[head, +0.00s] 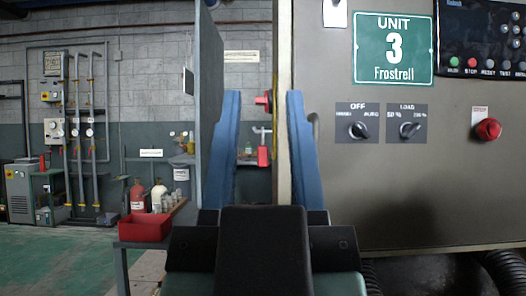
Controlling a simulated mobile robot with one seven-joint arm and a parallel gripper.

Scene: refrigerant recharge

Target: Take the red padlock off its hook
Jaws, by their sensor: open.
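My gripper (263,97) points away from me in the middle of the head view. Its two blue fingers stand wide apart, with nothing held between them. A red padlock (263,156) hangs upright beyond the gripper and shows in the gap between the fingers, lower than the fingertips. A pale shackle or hook shows just above it; I cannot tell the two apart. The padlock looks clear of both fingers. How far it is from the fingertips is hard to tell.
A grey cabinet (450,190) marked Unit 3 stands close on the right. A grey upright panel (208,90) stands close on the left. Another red part (264,101) shows above the padlock. A red tray (146,228) sits on a bench at left. Green floor (50,262) is open at far left.

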